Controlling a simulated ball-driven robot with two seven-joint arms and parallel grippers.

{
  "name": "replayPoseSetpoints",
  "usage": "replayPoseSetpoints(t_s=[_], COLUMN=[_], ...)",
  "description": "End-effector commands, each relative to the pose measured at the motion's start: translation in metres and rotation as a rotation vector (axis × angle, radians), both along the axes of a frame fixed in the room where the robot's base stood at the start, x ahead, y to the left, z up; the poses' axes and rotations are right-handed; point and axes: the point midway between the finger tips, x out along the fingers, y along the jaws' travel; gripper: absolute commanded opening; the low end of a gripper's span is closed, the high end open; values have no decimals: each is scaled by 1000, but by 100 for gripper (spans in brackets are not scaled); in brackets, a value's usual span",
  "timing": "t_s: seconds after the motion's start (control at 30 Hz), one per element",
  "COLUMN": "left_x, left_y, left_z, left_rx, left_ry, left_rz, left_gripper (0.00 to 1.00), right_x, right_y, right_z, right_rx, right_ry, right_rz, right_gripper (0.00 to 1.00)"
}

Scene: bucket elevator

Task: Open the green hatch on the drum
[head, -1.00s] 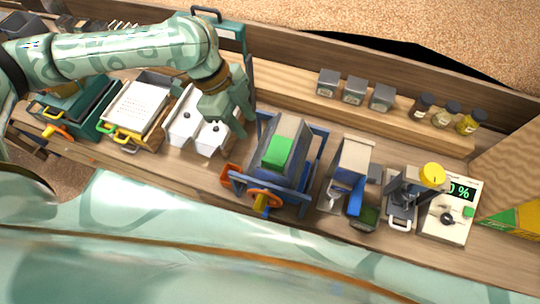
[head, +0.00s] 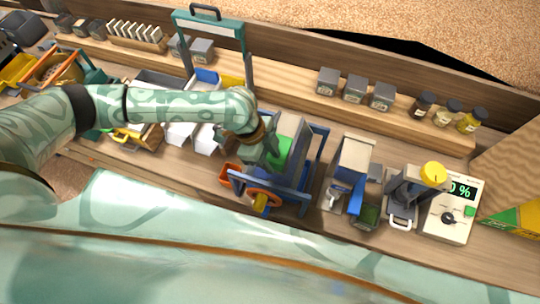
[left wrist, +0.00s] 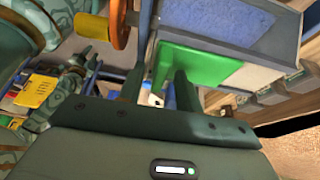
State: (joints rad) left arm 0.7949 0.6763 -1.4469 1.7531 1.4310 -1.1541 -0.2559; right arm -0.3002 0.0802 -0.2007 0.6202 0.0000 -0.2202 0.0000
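The drum (head: 302,168) is a grey box in a blue frame near the middle of the bench. Its green hatch (head: 284,150) is on the upper face, partly hidden by my left gripper (head: 268,160). In the left wrist view, the green hatch (left wrist: 205,66) lies flat just beyond my left fingertips (left wrist: 158,80). The two fingers are apart with nothing between them, and one overlaps the hatch in the picture; I cannot tell whether they touch.
An orange handwheel (head: 262,194) is at the drum's near side. A grey hopper with a blue chute (head: 352,165) and a control box (head: 450,215) stand right. Grey blocks and jars line the back ledge.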

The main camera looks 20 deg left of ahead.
Motion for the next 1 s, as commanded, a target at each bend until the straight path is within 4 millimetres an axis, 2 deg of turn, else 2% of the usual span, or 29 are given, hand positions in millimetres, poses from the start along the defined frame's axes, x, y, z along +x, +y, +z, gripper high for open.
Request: replayPoseSetpoints(t_s=[0.13, 0.17, 0.27, 0.3, 0.5, 0.57, 0.8, 0.9, 1.0], left_x=[0, 0, 0, 0, 6, 15, 68, 80, 84], left_y=[0, 0, 0, 0, 0, 0, -2, -2, -2], left_z=[0, 0, 0, 0, 0, -1, -2, -1, -1], left_rx=[0, 0, 0, 0, 2, 4, 3, 2, 2], left_ry=[0, 0, 0, 0, -1, -1, -2, -1, 2], left_rz=[0, 0, 0, 0, 1, 3, 4, 1, 1], left_gripper=[35, 32, 4, 0, 0, 0, 0, 0, 0], right_x=[0, 0, 0, 0, 0, 0, 0, 0, 0], right_y=[1, 1, 1, 1, 1, 1, 1, 1, 1], right_z=[0, 0, 0, 0, -1, -2, -12, -15, -15], right_rx=[1, 1, 1, 1, 1, 1, 1, 1, 1], right_ry=[0, 0, 0, 0, 0, 0, 0, 0, 0], right_rz=[-1, -1, -1, -1, -2, -2, -2, -2, -2], right_gripper=[36, 36, 36, 36, 36, 36, 36, 36, 36])
